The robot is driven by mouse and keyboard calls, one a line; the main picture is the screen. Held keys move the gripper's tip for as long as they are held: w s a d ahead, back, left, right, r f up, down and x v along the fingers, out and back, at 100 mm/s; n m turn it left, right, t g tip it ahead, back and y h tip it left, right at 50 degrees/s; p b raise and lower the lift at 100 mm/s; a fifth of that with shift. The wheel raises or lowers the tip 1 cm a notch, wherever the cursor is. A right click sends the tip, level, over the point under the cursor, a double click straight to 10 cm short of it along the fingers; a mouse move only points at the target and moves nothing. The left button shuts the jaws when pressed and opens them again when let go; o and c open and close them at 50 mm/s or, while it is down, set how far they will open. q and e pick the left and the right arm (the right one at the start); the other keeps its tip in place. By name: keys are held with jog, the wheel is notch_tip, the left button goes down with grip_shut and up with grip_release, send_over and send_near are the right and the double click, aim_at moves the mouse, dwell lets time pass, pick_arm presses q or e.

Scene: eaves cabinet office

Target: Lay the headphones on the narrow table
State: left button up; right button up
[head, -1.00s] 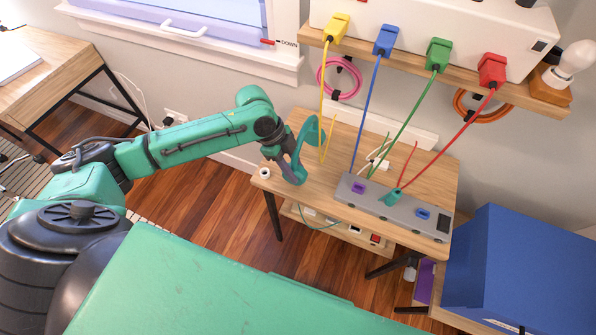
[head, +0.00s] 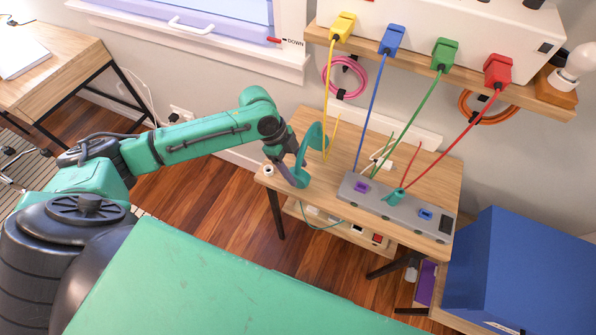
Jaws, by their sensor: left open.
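The teal headphones (head: 323,139) are at the left end of the narrow wooden table (head: 432,178). Their curved band rises toward the back and one end is low near the front edge; they look tilted rather than flat. Whether they fully rest on the tabletop is hard to tell. My left gripper (head: 291,170) is open, right at the headphones' near side, its fingers partly overlapping them. A thin teal cable hangs below the table's front edge. My right gripper is not in view.
A grey panel (head: 385,205) with colored sockets fills the table's right part. Yellow, blue, green and red cables run down from plugs on the shelf (head: 450,78) above. A small white roll (head: 268,170) sits at the table's left corner. A blue box (head: 520,265) stands at right.

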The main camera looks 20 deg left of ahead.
pick_arm(q)
jog(key=b+v, duration=0.1)
jog(key=v, duration=0.9)
jog(key=shift+r, duration=0.15)
